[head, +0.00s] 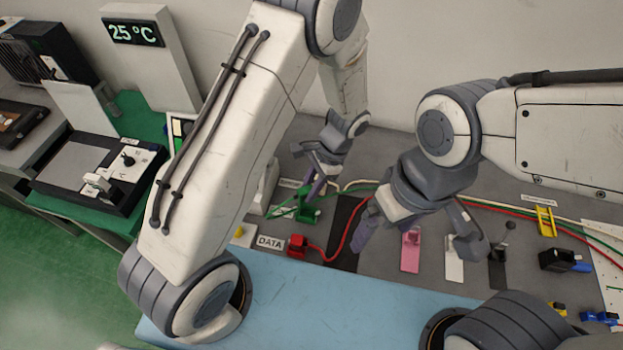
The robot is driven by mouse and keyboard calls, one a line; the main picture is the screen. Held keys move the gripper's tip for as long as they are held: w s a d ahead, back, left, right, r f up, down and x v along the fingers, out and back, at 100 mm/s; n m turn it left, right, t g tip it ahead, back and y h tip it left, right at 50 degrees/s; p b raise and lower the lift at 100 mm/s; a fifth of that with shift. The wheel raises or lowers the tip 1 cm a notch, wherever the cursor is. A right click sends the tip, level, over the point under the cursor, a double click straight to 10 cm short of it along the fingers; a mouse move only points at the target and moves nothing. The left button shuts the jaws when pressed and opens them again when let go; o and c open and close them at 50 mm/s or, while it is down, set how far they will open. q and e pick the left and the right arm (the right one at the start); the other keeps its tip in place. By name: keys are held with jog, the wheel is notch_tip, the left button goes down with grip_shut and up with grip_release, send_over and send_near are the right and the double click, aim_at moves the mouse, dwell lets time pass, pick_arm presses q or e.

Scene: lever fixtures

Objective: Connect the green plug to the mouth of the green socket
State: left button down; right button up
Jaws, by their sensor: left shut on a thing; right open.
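My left gripper (317,185) reaches down at the back of the grey board, shut, with its purple fingertips at a green block. The green socket (309,214) appears to be this block, on the board just below the fingertips. The green plug is mostly hidden at the fingers and hard to tell from the socket; a thin green cable (281,207) runs in from the left. I cannot tell whether plug and socket touch. My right gripper (418,240) is open and empty above the middle of the board, its fingers wide apart.
A red block (297,246) with a red cable sits beside the DATA label (270,242). Pink (411,250) and white (454,262) plates, a black lever (500,262) and a yellow fixture (546,221) stand to the right.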

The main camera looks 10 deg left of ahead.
pick_arm(q)
jog(key=m, duration=0.1)
jog(key=r+m+t, duration=0.1)
jog(key=m, duration=0.1)
jog(key=shift+s+y, duration=0.1)
jog(key=shift+y, duration=0.2)
jog(key=m, duration=0.1)
jog(key=m+t, duration=0.1)
jog(key=m, duration=0.2)
jog(key=shift+d+r+t+p, duration=0.15)
jog(key=shift+d+t+p, duration=0.1)
jog(key=shift+t+p, duration=0.1)
jog(key=shift+a+f+b, duration=0.1)
jog(key=shift+f+b, duration=0.25)
jog(key=shift+f, duration=0.05)
notch_tip(320, 180, down, 5)
jog(key=b, duration=0.4)
jog(key=shift+f+b, duration=1.95)
jog(key=shift+f, duration=0.1)
dwell(0.3)
jog(key=c, duration=0.6)
grip_release()
